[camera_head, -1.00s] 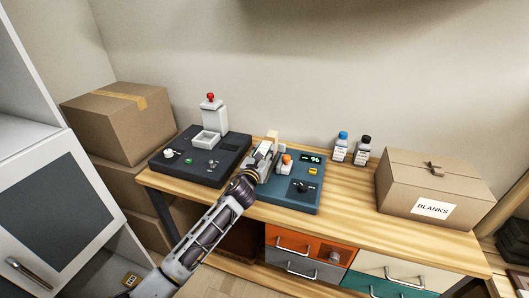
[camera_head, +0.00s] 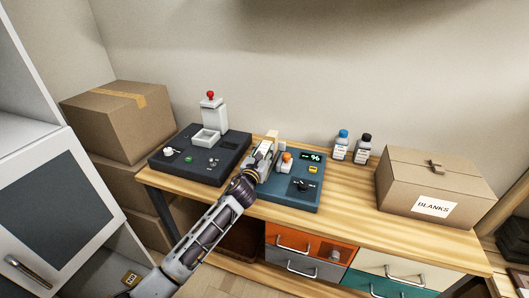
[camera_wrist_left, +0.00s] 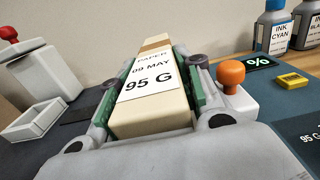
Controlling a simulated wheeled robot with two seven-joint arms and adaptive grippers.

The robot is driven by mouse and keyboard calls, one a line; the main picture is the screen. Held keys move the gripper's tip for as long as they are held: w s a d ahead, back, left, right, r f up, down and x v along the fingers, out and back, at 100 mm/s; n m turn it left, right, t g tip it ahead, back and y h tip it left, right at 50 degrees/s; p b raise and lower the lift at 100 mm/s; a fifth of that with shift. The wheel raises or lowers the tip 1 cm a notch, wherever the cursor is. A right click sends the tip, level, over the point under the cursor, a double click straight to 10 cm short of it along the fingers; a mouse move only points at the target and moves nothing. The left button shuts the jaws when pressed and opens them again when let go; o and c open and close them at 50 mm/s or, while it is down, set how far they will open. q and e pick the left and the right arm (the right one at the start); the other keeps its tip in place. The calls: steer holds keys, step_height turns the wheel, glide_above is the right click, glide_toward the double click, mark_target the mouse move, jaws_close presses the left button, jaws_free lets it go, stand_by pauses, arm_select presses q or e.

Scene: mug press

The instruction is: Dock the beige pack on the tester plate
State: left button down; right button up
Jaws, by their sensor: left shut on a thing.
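The beige pack (camera_wrist_left: 152,72) lies between the green-padded fingers of my left gripper (camera_wrist_left: 150,85) in the left wrist view. Its white label reads "PAPER 09 MAY 95 G". In the head view my left gripper (camera_head: 266,152) is over the left part of the blue tester (camera_head: 290,199). A beige end of the pack (camera_head: 272,136) shows just past the fingers. The tester plate under the pack is hidden, and I cannot tell whether the pack touches it. My right gripper is out of view.
A black press (camera_head: 200,168) with a red-topped white column and a white tray (camera_head: 206,138) stands left of the tester. Two ink bottles (camera_head: 341,147) stand behind right. A "BLANKS" carton (camera_head: 410,188) sits at the right. Bare wood (camera_head: 345,195) lies between tester and carton.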

arm_select(q)
steer(key=shift+f, duration=0.25)
steer(key=c, duration=1.3)
jaws_free()
steer(key=shift+o, duration=0.2)
steer(key=shift+s, duration=0.1)
steer(key=shift+p+v, duration=1.05)
steer(key=shift+v, duration=1.55)
steer(key=shift+p+v, duration=0.8)
steer(key=shift+v, duration=2)
steer(key=shift+a, duration=0.1)
